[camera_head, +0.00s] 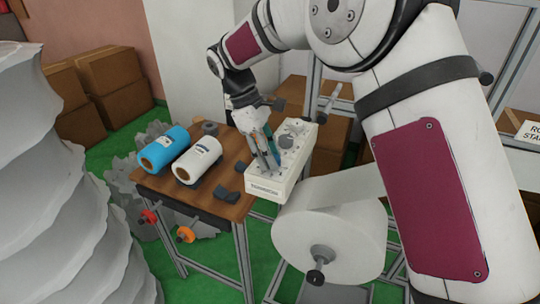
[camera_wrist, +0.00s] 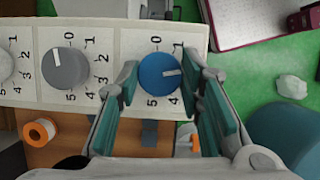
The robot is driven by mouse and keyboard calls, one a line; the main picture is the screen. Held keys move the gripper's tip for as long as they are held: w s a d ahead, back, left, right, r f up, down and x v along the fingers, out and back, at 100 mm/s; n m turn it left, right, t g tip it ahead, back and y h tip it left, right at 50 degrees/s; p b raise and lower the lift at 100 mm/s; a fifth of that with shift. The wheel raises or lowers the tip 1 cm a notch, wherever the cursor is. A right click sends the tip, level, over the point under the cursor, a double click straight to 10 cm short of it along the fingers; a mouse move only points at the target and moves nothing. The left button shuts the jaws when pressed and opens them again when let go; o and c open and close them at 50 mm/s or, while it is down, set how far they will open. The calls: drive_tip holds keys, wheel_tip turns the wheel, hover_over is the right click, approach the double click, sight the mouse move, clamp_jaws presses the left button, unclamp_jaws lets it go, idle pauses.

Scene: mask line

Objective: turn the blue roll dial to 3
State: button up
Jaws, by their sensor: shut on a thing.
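The blue roll dial (camera_wrist: 158,84) sits on a white control panel (camera_wrist: 22,98) in the wrist view. Its white pointer line points right and very slightly up. The printed 0, 1, 4 and 5 show around it; the marks on its right side are hidden behind a finger. My gripper (camera_wrist: 162,65) has one teal-padded finger on each side of the dial and is shut on it. In the head view my gripper (camera_head: 268,152) reaches down onto the panel (camera_head: 268,187), and the dial itself is hidden there.
On the wooden table (camera_head: 226,208) lie a blue roll (camera_head: 160,148) and a white roll (camera_head: 198,159). A large white roll (camera_head: 330,228) hangs in front of the panel.

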drive_tip(key=m+g, duration=0.1)
drive_tip(key=m, duration=0.2)
drive_tip(key=m+g+y+b, duration=0.1)
drive_tip(key=m, duration=0.2)
drive_tip(key=shift+w+d+m, duration=0.1)
drive_tip(key=shift+w+m, duration=0.05)
drive_tip(key=shift+m, duration=0.15)
idle(0.4)
drive_tip(key=o, duration=1.1)
drive_tip(key=shift+o, duration=0.2)
drive_tip(key=v, duration=1.2)
drive_tip(key=shift+d, duration=0.2)
